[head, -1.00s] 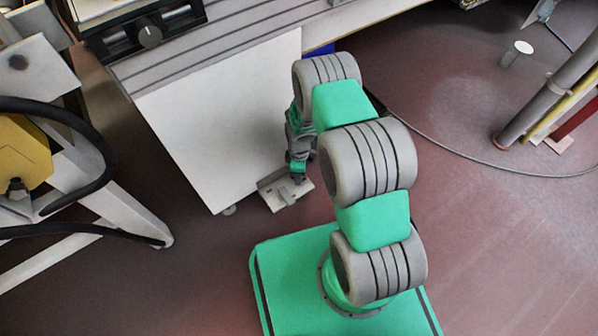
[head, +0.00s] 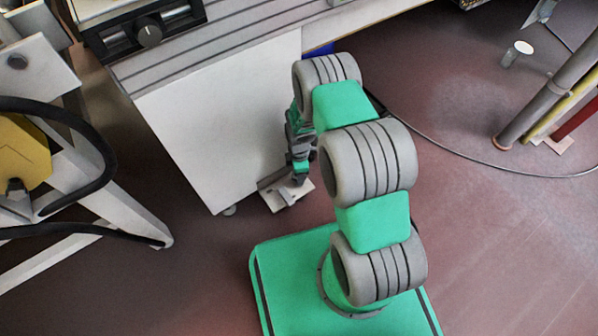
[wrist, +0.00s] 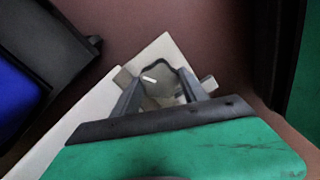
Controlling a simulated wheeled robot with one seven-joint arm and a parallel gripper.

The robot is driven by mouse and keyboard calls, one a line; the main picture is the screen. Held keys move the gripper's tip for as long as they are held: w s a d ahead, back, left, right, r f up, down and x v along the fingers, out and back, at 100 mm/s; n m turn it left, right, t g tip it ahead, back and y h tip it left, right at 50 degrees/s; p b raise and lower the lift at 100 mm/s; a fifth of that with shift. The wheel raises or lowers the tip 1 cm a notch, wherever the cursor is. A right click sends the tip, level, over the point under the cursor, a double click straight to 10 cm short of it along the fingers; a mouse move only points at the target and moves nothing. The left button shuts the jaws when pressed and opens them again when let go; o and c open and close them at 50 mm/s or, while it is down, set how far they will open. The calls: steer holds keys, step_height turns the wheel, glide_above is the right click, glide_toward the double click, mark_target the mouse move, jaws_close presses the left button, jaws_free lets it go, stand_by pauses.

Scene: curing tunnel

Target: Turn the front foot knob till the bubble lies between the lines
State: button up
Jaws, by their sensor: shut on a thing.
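The front foot knob (wrist: 158,80) is a grey lobed knob with a short white mark, seen from above in the wrist view. My gripper (wrist: 160,92) has one finger on either side of it and is shut on it. In the head view my gripper (head: 300,178) is low at the floor, by the front corner of the white cabinet, over the pale foot plate (head: 275,201). The plate also shows in the wrist view (wrist: 163,51). My arm hides part of this spot in the head view. I cannot make out the bubble or its lines in either view.
The white cabinet (head: 215,130) stands close behind my gripper. A black panel with a round dial (head: 149,34) is at the upper left. A white frame (head: 120,215) with black hoses stands at left. A cable (head: 480,165) crosses the floor at right, which is otherwise largely open.

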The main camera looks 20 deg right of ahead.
steer(key=o, duration=1.4)
step_height(320, 180, up, 8)
steer(key=p, duration=0.3)
steer(key=shift+f, duration=0.1)
steer(key=shift+s, duration=0.1)
